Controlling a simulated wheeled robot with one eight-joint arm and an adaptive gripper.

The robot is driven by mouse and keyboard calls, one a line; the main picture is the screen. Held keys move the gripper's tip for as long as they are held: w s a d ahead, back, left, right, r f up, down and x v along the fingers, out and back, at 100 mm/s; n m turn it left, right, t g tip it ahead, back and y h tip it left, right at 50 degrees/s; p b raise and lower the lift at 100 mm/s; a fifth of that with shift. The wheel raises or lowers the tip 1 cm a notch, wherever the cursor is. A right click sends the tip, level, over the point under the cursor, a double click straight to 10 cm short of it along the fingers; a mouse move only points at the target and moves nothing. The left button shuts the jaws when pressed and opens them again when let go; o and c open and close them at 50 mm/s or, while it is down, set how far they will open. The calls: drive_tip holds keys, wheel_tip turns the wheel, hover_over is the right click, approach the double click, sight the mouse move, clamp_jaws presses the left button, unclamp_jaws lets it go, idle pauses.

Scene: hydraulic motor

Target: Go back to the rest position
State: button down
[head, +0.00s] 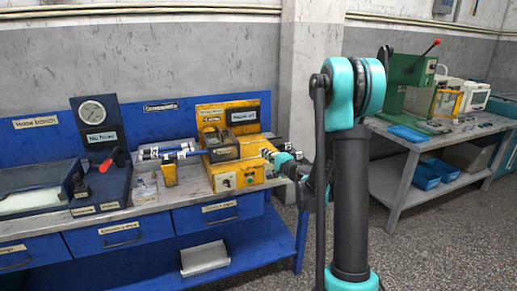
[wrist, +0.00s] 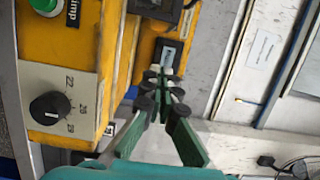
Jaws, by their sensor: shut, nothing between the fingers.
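My gripper (head: 268,154) is at the right end of the yellow machine (head: 236,179) on the blue bench in the head view. In the wrist view my gripper (wrist: 160,76) has its green fingers converging to closed tips, with nothing visible between them. The tips lie in front of the yellow machine (wrist: 110,70), close to a small dark panel on it; I cannot tell whether they touch it. A black numbered knob (wrist: 50,107) and a green button (wrist: 45,5) are on the machine's face.
The blue bench (head: 150,212) also holds a pressure gauge unit (head: 98,118) and a blue-and-silver cylinder (head: 178,153). A grey table (head: 398,142) with a green press (head: 412,82) stands at the right. Open floor (head: 440,240) lies in front of it.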

drive_tip(key=s+f+n+g+h, duration=0.1)
drive_tip(key=s+f+n+g, duration=0.25)
drive_tip(key=s, duration=0.55)
drive_tip(key=s+f+n+g+h, duration=0.1)
drive_tip(key=s+f+n+g, duration=0.15)
drive_tip(key=s+n, duration=0.45)
drive_tip(key=s+d+f+g+h, duration=0.2)
drive_tip(key=s+d, duration=0.4)
drive_tip(key=s, duration=0.5)
drive_tip(key=s+d+f+n+g+h, duration=0.1)
drive_tip(key=s+d+f+g+h, duration=0.2)
drive_tip(key=s, duration=0.7)
drive_tip(key=d+f+h, duration=0.2)
drive_tip(key=d+f, duration=0.1)
drive_tip(key=shift+s+f+h, duration=0.2)
drive_tip(key=shift+s+h, duration=0.1)
drive_tip(key=shift+s, duration=0.1)
